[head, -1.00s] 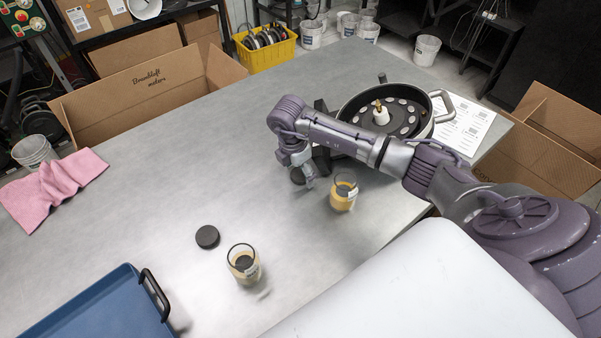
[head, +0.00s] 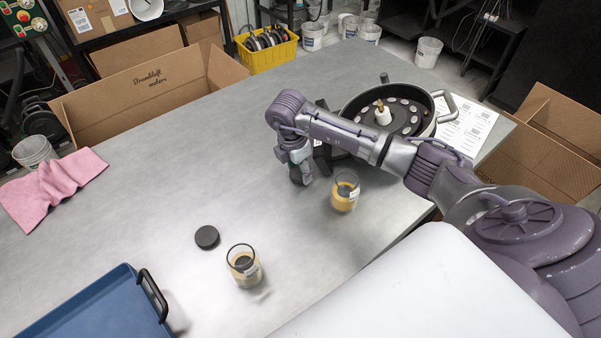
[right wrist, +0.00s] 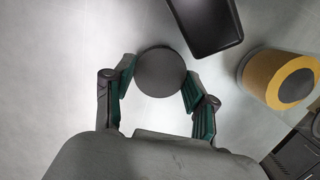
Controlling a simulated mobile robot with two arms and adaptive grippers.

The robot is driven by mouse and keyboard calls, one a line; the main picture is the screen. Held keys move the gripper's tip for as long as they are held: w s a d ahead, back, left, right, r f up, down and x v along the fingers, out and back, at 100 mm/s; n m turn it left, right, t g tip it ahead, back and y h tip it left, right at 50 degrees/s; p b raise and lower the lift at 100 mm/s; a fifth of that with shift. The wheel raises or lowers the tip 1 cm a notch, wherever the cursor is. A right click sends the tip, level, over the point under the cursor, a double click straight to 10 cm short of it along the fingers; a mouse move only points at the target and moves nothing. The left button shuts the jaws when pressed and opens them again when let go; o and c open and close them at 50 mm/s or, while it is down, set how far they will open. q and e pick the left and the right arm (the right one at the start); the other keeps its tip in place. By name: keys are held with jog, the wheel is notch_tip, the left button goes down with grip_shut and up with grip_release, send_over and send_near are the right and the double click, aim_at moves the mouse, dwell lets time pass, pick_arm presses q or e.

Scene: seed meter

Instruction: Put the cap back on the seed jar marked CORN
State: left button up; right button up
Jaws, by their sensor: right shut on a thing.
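My right gripper (head: 301,172) is shut on a dark round cap (right wrist: 160,72). The right wrist view shows the cap between the green-padded fingers, which touch its sides; it is low over the table, but I cannot tell if it touches. A glass jar with yellow seed (head: 345,191) stands upright and open just right of this gripper; it also shows in the right wrist view (right wrist: 283,78). A second open seed jar (head: 243,265) stands nearer, with another dark cap (head: 207,237) lying beside it. The jar labels are too small to read. My left gripper is out of view.
A round seed meter (head: 425,122) stands behind my right arm, with printed sheets (head: 466,128) beside it. A blue tray (head: 95,305) is at front left. The table's middle is clear.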

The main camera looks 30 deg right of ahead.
aim_at(299, 172)
notch_tip(299, 172, up, 6)
jog(key=shift+f+b, duration=0.1)
jog(key=shift+b, duration=0.95)
jog(key=a+b, duration=0.1)
jog(key=a, duration=0.5)
jog(key=a+b, duration=0.1)
jog(key=a, duration=0.2)
jog(key=shift+s+f+b, duration=0.2)
jog(key=shift+s+b, duration=0.1)
jog(key=a, duration=0.7)
jog(key=s+a, duration=0.1)
jog(key=a, duration=0.2)
jog(key=shift+a+r+b, duration=0.2)
jog(key=shift+a+b, duration=0.1)
jog(key=shift+b, duration=0.1)
